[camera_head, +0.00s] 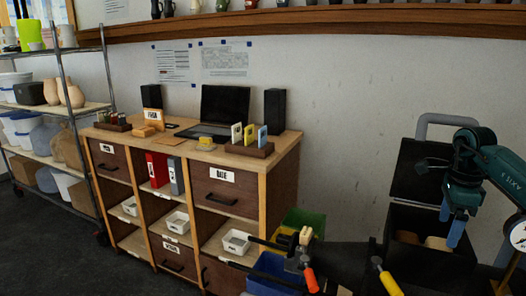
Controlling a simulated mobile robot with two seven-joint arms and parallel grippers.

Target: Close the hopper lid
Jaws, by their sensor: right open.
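The black hopper (400,218) stands at the right, by the wall. Its black lid (412,172) is up, standing roughly upright at the back of the open box. A grey curved tube (428,121) shows above and behind the lid. Pale tan pieces (408,237) lie inside the hopper. My right gripper (452,224), with blue fingers, hangs from the teal arm in front of the lid and over the hopper's opening. It is open, with nothing seen between its fingers. Whether it touches the lid cannot be told. My left gripper is not in view.
Tools with an orange handle (311,279) and a yellow handle (390,283) lie left of the hopper, near blue (270,272) and green bins (305,220). A wooden cabinet (285,165) with a laptop (224,105) stands mid-left. A metal shelf (75,111) is far left.

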